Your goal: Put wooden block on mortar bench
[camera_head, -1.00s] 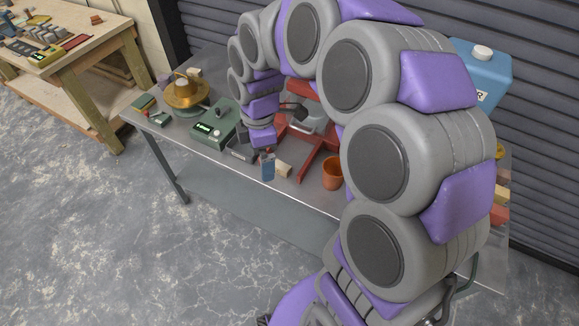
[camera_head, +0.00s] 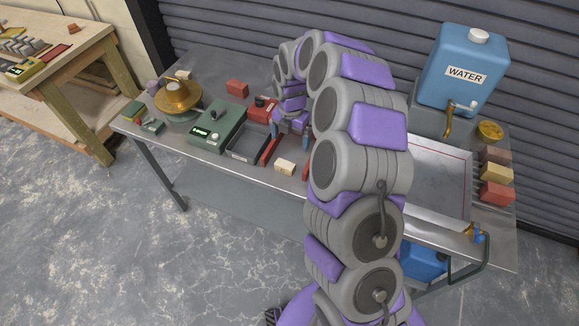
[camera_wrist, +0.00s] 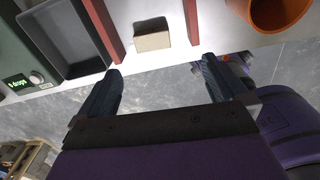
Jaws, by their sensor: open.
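A small pale wooden block (camera_head: 285,166) sits near the front edge of the metal-topped bench (camera_head: 225,157), beside a red stand partly hidden by my arm. The block also shows at the top of the wrist view (camera_wrist: 152,38), between two red bars. My gripper (camera_head: 291,130) is open and empty behind the block in the head view. In the wrist view its two dark fingers (camera_wrist: 162,70) point towards the block, one to each side, apart from it. A wooden bench (camera_head: 90,62) stands at the far left; which bench is the mortar bench I cannot tell.
A green scale (camera_head: 216,124), dark tray (camera_head: 247,144) and brass pan (camera_head: 178,95) stand left of the block. An orange cup (camera_wrist: 279,12) is to its right in the wrist view. A blue water tank (camera_head: 464,72) and coloured blocks (camera_head: 496,193) are at the right.

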